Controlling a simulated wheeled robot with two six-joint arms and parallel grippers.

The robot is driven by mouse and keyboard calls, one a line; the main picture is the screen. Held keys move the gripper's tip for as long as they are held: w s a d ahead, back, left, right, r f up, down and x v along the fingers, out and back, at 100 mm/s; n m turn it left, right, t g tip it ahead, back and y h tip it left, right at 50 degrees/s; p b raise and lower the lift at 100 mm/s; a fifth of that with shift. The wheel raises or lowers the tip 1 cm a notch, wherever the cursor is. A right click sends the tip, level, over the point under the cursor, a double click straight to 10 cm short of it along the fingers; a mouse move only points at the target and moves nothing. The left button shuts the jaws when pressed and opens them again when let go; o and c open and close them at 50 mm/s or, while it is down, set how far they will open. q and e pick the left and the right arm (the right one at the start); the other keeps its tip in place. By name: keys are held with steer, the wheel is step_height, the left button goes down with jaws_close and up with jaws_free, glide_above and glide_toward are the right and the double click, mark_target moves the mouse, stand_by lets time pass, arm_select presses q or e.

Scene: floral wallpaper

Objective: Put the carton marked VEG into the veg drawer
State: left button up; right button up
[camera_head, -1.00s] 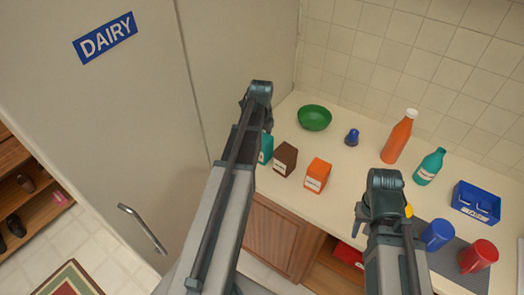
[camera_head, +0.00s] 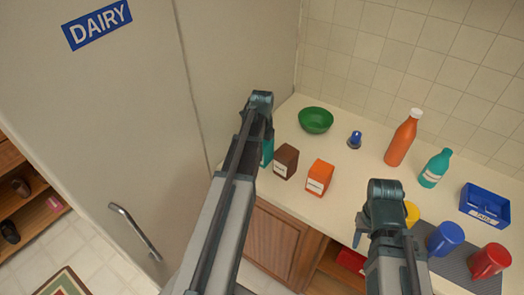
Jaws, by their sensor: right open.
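Three cartons stand in a row on the counter: a teal one (camera_head: 267,151) partly hidden behind my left arm, a brown one (camera_head: 286,162) and an orange one (camera_head: 319,178). The brown and orange cartons have white labels too small to read, so I cannot tell which is marked VEG. My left gripper (camera_head: 260,104) is above the counter by the teal carton, its fingers hidden by its own arm. My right gripper (camera_head: 384,208) is open over the counter's front part, right of the orange carton and apart from it. No veg drawer shows.
A large door marked DAIRY (camera_head: 97,24) with a handle (camera_head: 134,231) fills the left. The counter also holds a green bowl (camera_head: 316,120), orange bottle (camera_head: 403,138), teal bottle (camera_head: 435,168), blue bin (camera_head: 485,205), and yellow, blue (camera_head: 445,239) and red (camera_head: 490,261) cups.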

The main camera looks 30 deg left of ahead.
mark_target(267, 146)
arm_select(q)
jaws_close()
step_height(267, 146, up, 10)
steer(key=p, duration=1)
step_height(267, 146, down, 6)
steer(key=b, duration=0.5)
steer(key=shift+r, duration=0.35)
